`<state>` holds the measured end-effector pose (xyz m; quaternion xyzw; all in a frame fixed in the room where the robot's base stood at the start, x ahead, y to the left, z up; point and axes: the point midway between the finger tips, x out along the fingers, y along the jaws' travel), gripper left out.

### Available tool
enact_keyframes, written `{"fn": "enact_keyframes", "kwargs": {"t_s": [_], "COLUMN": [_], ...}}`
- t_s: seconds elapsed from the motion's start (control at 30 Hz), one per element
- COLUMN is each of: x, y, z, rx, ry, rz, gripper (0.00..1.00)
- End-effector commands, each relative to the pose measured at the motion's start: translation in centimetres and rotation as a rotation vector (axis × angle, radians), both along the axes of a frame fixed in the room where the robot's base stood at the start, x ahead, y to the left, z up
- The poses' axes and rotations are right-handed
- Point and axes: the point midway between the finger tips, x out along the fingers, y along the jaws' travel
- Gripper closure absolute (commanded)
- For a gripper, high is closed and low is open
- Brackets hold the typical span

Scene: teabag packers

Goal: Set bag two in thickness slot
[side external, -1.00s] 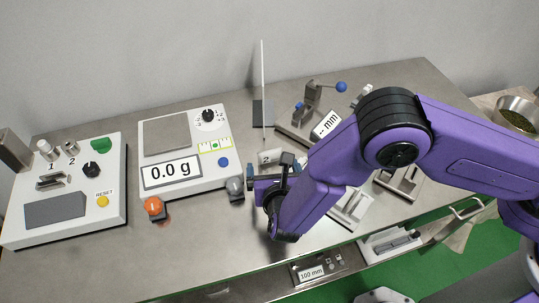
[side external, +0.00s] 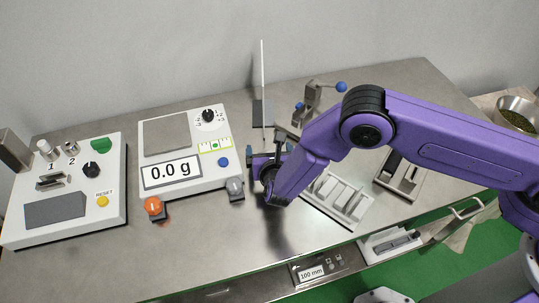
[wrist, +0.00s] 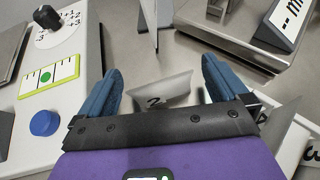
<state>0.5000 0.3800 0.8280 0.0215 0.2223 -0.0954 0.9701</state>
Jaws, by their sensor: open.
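Bag two (wrist: 165,90), a pale packet marked 2, shows in the wrist view between the two blue fingers, with a gap on each side. I cannot tell what supports it. My gripper (wrist: 160,75) is open around it. In the side view my gripper (side external: 270,152) is just right of the scale and hides the bag. The thickness gauge, a metal stand with a blue-knobbed lever (side external: 341,87), is behind and right of the gripper. Its mm display (wrist: 280,22) shows at the wrist view's top right; its slot is not clearly visible, and my arm covers part of it in the side view.
The white scale (side external: 185,150) reading 0.0 g is left of my gripper, with an orange knob (side external: 153,206) in front. A thin upright panel (side external: 263,85) stands behind. A slotted white rack (side external: 340,200) and another holder (side external: 402,178) are to the right. The front-centre table is clear.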

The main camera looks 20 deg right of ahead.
Motion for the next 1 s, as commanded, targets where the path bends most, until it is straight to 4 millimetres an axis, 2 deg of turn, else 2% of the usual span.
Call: {"fn": "enact_keyframes", "kwargs": {"t_s": [0.13,0.17,0.3,0.33,0.73,0.77,1.0], "x": [0.01,0.01,-0.01,0.0,-0.02,-0.02,0.0], "y": [-0.01,-0.01,-0.01,0.0,0.0,0.0,0.02], "z": [0.02,0.03,0.04,0.04,0.04,0.04,0.19], "rx": [0.0,0.001,0.001,0.001,0.0,0.0,0.001], "ry": [0.0,0.0,0.0,0.0,0.0,0.0,-0.001], "rz": [0.0,0.0,0.0,0.0,-0.001,-0.001,0.0], "gripper": [0.0,0.06,0.52,0.54,0.59,0.64,0.66]}}
